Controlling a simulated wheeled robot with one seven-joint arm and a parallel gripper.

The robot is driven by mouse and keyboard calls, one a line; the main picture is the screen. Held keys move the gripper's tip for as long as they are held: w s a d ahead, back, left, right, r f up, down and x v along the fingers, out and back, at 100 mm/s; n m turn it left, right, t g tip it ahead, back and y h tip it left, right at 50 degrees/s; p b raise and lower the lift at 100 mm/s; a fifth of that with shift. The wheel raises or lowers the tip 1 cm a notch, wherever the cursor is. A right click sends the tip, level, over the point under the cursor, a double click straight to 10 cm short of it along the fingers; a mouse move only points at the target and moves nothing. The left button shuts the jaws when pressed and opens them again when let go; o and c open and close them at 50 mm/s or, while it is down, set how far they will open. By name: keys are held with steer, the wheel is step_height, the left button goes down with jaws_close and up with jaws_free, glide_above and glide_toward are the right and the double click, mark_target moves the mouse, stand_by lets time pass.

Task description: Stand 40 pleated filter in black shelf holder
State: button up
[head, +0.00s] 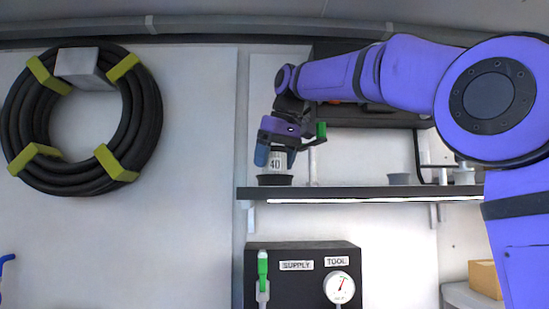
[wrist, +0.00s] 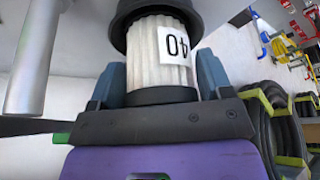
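The white pleated filter (wrist: 155,52) has a "40" label and a dark end cap on the side nearest my gripper. In the head view the filter (head: 276,161) stands upright at the left end of the shelf, label facing out. My gripper (head: 276,157) comes down from above with one blue finger on each side of it. In the wrist view my gripper (wrist: 162,82) has both fingers close against the filter's sides. The filter's lower end meets the round black holder (head: 274,180), which also shows in the wrist view (wrist: 150,10). The rim hides how deep it sits.
A black cabinet (head: 330,115) is behind my arm. A hose coil (head: 140,95) hangs left.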

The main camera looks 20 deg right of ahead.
steer(key=shift+o, duration=1.2)
steer(key=shift+r, duration=0.55)
steer(key=v, duration=1.1)
steer(key=shift+s+r, duration=0.2)
steer(key=shift+r, duration=0.1)
steer(key=shift+s+d, duration=0.1)
